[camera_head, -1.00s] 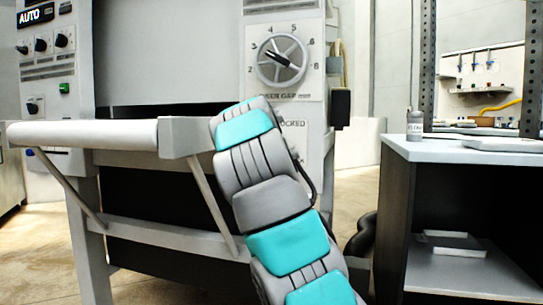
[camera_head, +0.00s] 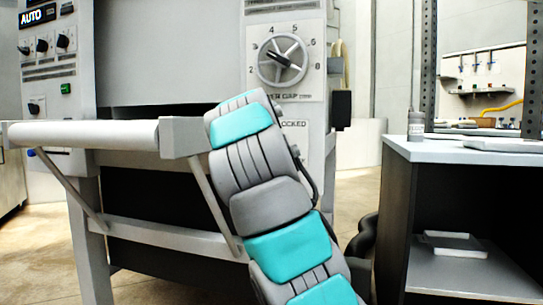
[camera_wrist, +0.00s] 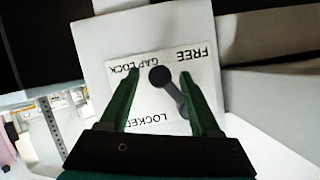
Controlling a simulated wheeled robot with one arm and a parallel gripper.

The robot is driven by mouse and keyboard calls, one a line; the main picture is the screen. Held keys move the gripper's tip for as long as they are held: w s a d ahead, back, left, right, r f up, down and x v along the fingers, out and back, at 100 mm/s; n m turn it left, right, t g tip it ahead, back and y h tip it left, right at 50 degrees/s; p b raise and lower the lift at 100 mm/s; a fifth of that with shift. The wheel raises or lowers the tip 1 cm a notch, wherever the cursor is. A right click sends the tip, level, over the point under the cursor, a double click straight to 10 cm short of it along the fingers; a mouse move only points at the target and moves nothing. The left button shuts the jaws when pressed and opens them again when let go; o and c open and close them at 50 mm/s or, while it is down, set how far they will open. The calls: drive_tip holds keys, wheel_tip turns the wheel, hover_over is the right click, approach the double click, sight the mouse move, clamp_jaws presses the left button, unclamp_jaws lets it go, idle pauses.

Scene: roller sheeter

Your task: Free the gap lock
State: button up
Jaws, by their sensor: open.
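The gap lock plate (camera_wrist: 146,99) is a white label panel, upside down in the wrist view, with FREE at the upper right, GAP LOCK at the upper left and LOCKED at the bottom. A dark lever (camera_wrist: 172,95) lies on it, with a round end near the plate's middle and an arm slanting down right, partly behind the right finger. My gripper (camera_wrist: 159,74) is open, its green fingers on either side of the lever's round end. Contact cannot be told. In the head view the plate (camera_head: 293,125) is mostly hidden by my arm.
Above the plate is the roller gap dial (camera_head: 282,57) with its numbered scale. The sheeter's table and end roller (camera_head: 85,134) stand left of my arm.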

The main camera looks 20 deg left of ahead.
drive_tip(key=v, duration=0.5)
drive_tip(key=shift+s, duration=0.2)
idle(0.5)
